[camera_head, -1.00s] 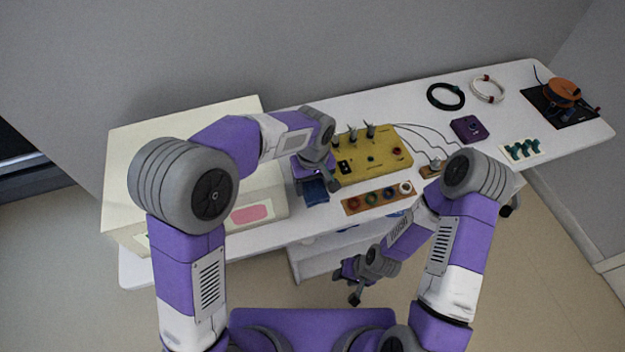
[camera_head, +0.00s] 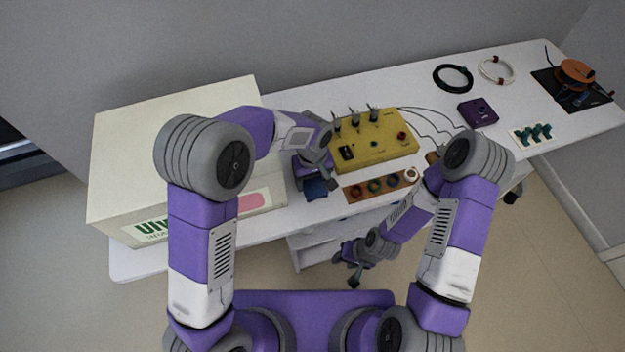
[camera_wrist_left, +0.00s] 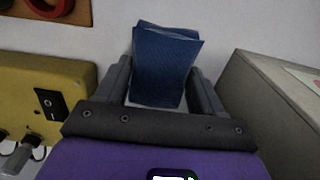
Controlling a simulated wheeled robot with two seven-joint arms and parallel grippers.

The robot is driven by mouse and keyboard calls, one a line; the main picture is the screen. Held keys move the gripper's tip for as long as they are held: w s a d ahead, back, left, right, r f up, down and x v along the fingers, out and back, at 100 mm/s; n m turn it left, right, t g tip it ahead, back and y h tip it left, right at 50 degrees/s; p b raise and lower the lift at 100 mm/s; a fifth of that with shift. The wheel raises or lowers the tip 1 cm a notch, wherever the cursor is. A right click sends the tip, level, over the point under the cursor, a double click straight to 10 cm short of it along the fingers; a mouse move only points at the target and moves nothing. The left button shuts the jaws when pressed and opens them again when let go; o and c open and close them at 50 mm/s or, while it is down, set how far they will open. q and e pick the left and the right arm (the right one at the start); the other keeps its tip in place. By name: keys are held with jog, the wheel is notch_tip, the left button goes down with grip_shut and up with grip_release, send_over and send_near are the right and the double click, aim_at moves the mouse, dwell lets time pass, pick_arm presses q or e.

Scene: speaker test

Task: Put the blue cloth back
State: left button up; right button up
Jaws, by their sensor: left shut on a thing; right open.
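The blue cloth (camera_head: 316,190) is a small folded dark blue piece at the table's front side, between the cream box and the yellow panel. My left gripper (camera_head: 314,181) is shut on it. In the left wrist view the cloth (camera_wrist_left: 165,68) stands up between the two fingers of my left gripper (camera_wrist_left: 165,92), with white table surface around it. Whether the cloth touches the table is hard to tell. My right gripper (camera_head: 349,267) is open and empty, low in front of the table's front edge.
A large cream box (camera_head: 190,137) stands left of the cloth. The yellow panel (camera_head: 376,148) with switches and a strip of coloured rings (camera_head: 351,191) lie right of it. Cable coils (camera_head: 453,78), a purple box (camera_head: 478,111) and a black mat (camera_head: 545,92) are farther right.

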aim_at(312, 181)
pick_arm(q)
jog(key=shift+r, duration=0.1)
jog(key=o, duration=0.6)
jog(key=shift+f, duration=0.2)
jog(key=shift+c, duration=0.2)
jog(key=o, duration=0.4)
jog(key=shift+o, duration=0.2)
notch_tip(312, 181, up, 12)
jog(key=p, duration=0.4)
jog(key=shift+r, duration=0.25)
